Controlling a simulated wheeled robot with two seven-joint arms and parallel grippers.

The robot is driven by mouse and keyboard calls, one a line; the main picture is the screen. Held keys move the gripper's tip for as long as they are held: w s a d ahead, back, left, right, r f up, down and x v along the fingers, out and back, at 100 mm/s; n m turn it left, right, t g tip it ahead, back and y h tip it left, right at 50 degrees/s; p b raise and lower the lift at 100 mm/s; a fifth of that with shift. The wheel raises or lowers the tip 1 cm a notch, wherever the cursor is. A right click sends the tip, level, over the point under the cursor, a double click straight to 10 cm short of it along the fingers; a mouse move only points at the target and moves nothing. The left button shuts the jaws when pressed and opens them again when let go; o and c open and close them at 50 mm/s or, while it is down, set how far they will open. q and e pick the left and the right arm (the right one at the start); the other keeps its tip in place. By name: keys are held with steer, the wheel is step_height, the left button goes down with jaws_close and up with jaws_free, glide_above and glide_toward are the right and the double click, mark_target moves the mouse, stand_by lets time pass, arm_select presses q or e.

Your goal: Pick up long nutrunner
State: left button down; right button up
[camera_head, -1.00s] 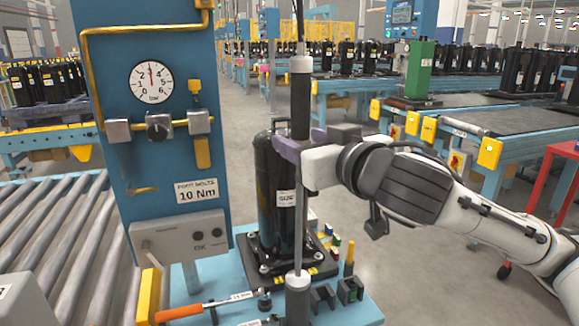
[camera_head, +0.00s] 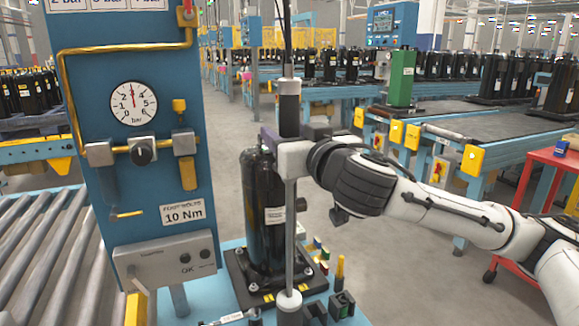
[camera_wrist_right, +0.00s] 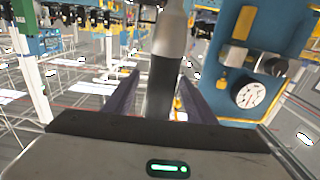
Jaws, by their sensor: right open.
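The long nutrunner (camera_head: 289,104) hangs upright from a cable, with a silver upper cap, a black grip, a thin grey shaft and a lower silver-and-black end. Its shaft passes in front of the black compressor (camera_head: 263,205). My right gripper (camera_head: 282,142) is at the lower end of the black grip, reaching in from the right. In the right wrist view the nutrunner (camera_wrist_right: 165,80) stands between the two dark fingers, with a gap visible on both sides, so the gripper is open around it. My left gripper is not in view.
A blue panel (camera_head: 150,60) with a pressure gauge (camera_head: 133,102) stands close on the left, above a roller conveyor (camera_head: 40,240). Small fittings crowd the blue pallet around the compressor foot. Benches (camera_head: 470,130) and a red cart (camera_head: 525,190) stand to the right, with open floor between.

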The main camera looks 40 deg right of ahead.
steer(key=shift+x, duration=1.45)
jaws_close()
steer(key=shift+r, duration=0.2)
